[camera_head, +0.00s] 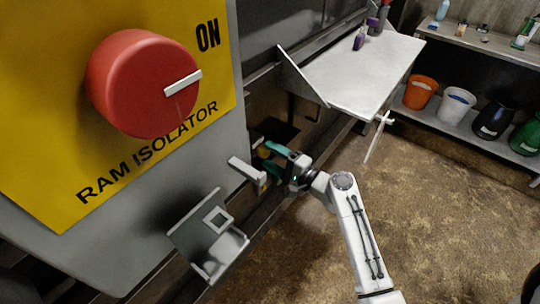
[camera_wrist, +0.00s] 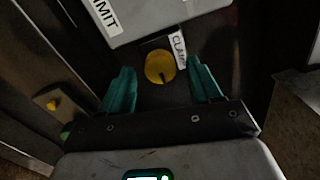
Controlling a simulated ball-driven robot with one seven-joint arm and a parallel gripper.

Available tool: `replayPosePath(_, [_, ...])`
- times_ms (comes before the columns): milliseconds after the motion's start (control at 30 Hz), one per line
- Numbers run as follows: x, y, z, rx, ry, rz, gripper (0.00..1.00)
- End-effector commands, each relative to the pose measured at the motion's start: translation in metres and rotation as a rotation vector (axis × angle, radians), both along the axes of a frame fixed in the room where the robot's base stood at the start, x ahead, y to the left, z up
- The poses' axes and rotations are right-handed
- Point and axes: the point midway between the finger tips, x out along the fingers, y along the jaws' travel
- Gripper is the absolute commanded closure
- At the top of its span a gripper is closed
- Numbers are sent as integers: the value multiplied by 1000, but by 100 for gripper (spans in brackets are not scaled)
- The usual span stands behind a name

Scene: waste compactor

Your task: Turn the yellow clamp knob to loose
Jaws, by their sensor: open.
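The yellow clamp knob (camera_wrist: 160,67) shows in the wrist view as a round yellow knob on a dark block, with a white label reading "CLAM" (camera_wrist: 179,50) beside it. My gripper (camera_wrist: 163,88) has two teal fingers, spread apart, one to each side of the knob in the picture. The fingers do not touch the knob; how far off it is along the reach I cannot tell. In the head view my gripper (camera_head: 264,150) reaches left into the recess under the yellow panel. The knob is not clearly visible there.
A large red knob (camera_head: 140,84) sits on the yellow "RAM ISOLATOR" panel (camera_head: 62,160). A grey bracket (camera_head: 207,235) and a light handle (camera_head: 243,170) stick out near my gripper. A white shelf (camera_head: 355,72) is behind.

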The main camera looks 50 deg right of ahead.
Motion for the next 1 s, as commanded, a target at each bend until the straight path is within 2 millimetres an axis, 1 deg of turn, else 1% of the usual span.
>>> replayPosePath(33, [-9, 0, -3, 0, 2, -2, 37])
replayPosePath(300, [-61, -3, -5, 1, 2, -3, 37])
replayPosePath(400, [-77, -3, -5, 1, 2, -3, 37])
replayPosePath(500, [-88, -3, -5, 1, 3, -3, 37])
replayPosePath(667, [-96, -4, -4, 1, 1, -2, 37])
replayPosePath(1000, [-96, -4, -3, 1, 1, -1, 37])
